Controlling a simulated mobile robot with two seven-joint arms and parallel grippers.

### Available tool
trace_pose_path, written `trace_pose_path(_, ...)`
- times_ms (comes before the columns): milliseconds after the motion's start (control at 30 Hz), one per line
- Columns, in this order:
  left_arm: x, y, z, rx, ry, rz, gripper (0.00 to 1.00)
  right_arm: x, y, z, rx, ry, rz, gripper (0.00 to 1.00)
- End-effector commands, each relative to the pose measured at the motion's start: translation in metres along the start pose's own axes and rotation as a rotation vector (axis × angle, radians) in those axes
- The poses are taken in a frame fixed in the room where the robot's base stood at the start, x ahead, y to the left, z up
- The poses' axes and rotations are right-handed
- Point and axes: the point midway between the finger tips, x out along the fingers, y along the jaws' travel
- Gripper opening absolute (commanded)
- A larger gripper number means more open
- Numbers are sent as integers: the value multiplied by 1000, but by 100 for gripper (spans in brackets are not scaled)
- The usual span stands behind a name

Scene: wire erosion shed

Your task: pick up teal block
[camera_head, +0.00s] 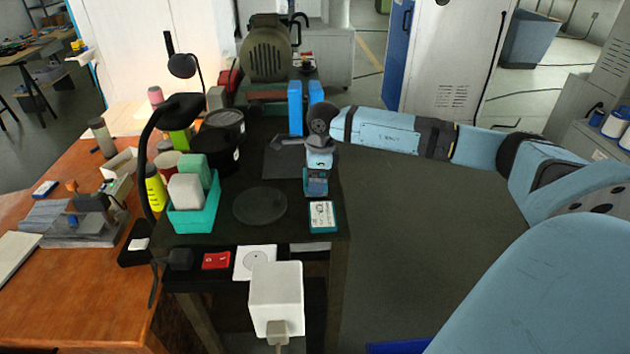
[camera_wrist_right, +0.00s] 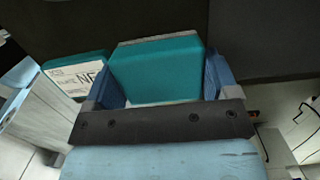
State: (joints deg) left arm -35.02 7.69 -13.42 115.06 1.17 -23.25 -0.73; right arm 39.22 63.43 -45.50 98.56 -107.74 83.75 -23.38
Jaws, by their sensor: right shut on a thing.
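My right gripper (camera_head: 317,184) reaches over the right part of the dark table from the right side. In the right wrist view its two blue fingers (camera_wrist_right: 158,78) are shut on the sides of a teal block (camera_wrist_right: 155,68). The block has a flat teal face and a thin grey far edge. In the head view the fingers and wrist hide most of the block. I cannot tell whether it touches the table. My left gripper is not in view.
A teal-edged labelled box (camera_head: 322,217) lies just in front of the gripper and shows in the wrist view (camera_wrist_right: 77,74). A teal bin (camera_head: 194,217) with blocks, a dark round disc (camera_head: 260,206) and a blue upright thing (camera_head: 295,108) stand nearby. A white box (camera_head: 276,297) is in front.

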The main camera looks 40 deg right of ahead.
Motion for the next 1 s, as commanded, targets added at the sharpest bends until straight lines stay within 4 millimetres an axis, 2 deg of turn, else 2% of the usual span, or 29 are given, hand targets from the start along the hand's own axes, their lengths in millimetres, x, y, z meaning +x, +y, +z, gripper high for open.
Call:
trace_pose_path(167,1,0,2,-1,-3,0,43,-30,-1,4,-1,-3,-4,56)
trace_pose_path(600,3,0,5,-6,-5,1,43,-141,0,18,-1,-4,-4,56)
trace_pose_path(800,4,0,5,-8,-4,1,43,-173,0,21,0,-3,-3,56)
trace_pose_path(1000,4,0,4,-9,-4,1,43,-187,0,23,0,-2,-1,56)
